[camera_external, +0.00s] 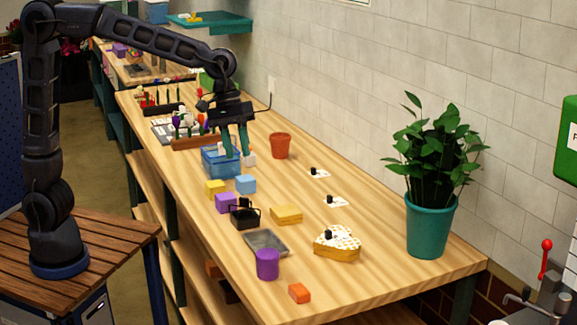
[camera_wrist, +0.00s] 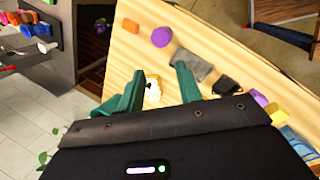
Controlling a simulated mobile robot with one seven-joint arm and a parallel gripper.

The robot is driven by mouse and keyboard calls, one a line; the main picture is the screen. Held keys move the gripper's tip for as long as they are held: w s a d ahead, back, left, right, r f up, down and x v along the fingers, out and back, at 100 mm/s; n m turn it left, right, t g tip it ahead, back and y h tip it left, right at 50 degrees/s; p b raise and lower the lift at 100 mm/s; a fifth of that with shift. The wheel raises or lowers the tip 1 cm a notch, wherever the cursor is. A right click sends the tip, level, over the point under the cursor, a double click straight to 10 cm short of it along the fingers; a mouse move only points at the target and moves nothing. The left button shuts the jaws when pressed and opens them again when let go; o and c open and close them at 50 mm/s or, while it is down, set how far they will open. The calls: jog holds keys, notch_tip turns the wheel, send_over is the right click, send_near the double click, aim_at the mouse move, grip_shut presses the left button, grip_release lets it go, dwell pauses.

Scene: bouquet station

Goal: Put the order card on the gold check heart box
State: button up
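The gold check heart box (camera_external: 345,253) stands on the right part of the wooden table, with a white-and-gold checked lid. A white order card (camera_external: 340,237) with a black knob (camera_external: 328,235) appears to lie on its lid. Two similar white cards with black knobs, one farther back (camera_external: 322,174) and one nearer (camera_external: 336,202), lie on the table near the wall. In the wrist view the box (camera_wrist: 154,96) shows partly between the spread fingers (camera_wrist: 158,80).
The blue basket (camera_external: 219,164), several coloured blocks, a black basket (camera_external: 245,217), a grey tray (camera_external: 266,242) and a purple cylinder (camera_external: 267,264) run along the front side. A terracotta pot (camera_external: 280,146) and a tall potted plant (camera_external: 428,228) stand near the wall.

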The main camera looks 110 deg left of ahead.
jog(key=s+d+r+m, duration=0.1)
jog(key=s+d+m, duration=0.35)
jog(key=s, duration=0.35)
jog(key=s+d+r+m, duration=0.25)
jog(key=s+d, duration=0.25)
jog(key=s, duration=0.3)
jog(key=s+d+f+m, duration=0.1)
jog(key=s+f+m, duration=0.1)
jog(key=s, duration=0.3)
jog(key=s+d+f+m+t+y, duration=0.1)
jog(key=s+d+f+m, duration=0.1)
jog(key=s+m, duration=0.2)
jog(key=s+d+f+m, duration=0.1)
jog(key=s+f+m, duration=0.1)
jog(key=s, duration=0.5)
jog(key=shift+s+d+m+t+y, duration=0.3)
jog(key=shift+s+m+y, duration=0.1)
jog(key=shift+m, duration=0.3)
